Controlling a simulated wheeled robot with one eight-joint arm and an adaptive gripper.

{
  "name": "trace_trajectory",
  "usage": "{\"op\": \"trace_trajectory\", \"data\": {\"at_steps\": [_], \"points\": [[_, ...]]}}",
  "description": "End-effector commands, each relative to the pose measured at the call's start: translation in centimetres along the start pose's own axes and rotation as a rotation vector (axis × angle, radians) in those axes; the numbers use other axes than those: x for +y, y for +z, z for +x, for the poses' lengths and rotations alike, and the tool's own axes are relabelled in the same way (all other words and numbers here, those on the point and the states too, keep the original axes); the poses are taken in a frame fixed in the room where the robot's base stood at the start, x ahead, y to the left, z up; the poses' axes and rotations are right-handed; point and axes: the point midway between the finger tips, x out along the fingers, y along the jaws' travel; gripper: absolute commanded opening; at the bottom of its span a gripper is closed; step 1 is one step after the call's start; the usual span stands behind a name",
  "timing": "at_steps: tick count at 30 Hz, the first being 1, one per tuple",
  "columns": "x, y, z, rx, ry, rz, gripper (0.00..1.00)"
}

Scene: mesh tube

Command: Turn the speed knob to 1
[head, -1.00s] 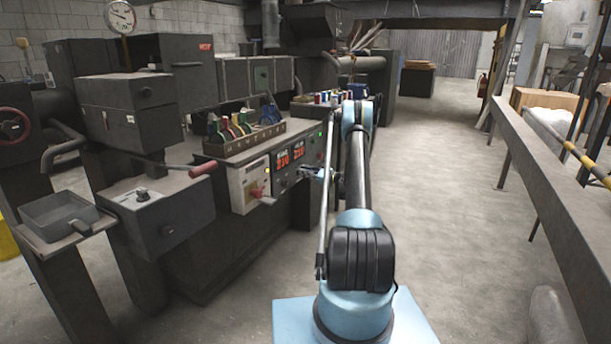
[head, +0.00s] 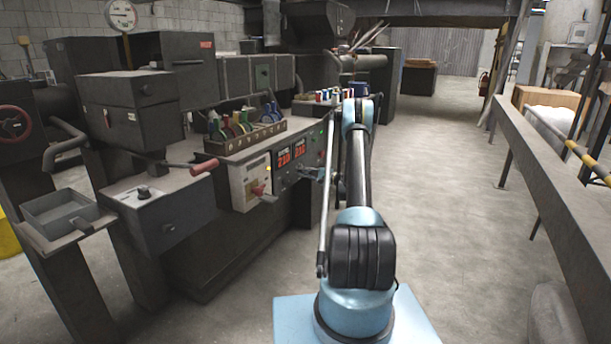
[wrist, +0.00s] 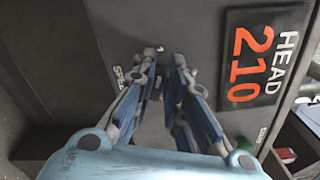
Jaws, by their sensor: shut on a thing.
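In the wrist view my gripper (wrist: 162,62) reaches the dark front panel (wrist: 140,22), its two blue-grey fingers close together and shut on the speed knob. The knob is almost wholly hidden between and behind the fingers, so its pointer and setting cannot be read. Part of a white label starting "SPE" (wrist: 118,76) shows just left of the fingers. In the head view my gripper (head: 316,173) is small and partly behind my arm, at the right part of the control panel (head: 283,183).
A display reading HEAD 210 (wrist: 255,55) sits right of the fingers in the wrist view, with a green button (wrist: 245,143) below it.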

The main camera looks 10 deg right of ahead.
Motion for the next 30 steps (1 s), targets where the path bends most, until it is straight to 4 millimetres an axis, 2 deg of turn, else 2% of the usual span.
{"op": "trace_trajectory", "data": {"at_steps": [12, 28, 29, 30], "points": [[0.73, 0.29, 0.16, -0.008, 0.007, -0.183, 0.00], [0.83, 0.28, 0.22, -0.008, 0.008, -0.208, 0.00], [0.83, 0.28, 0.22, -0.008, 0.008, -0.208, 0.15], [0.83, 0.27, 0.23, -0.008, 0.008, -0.208, 0.25]]}}
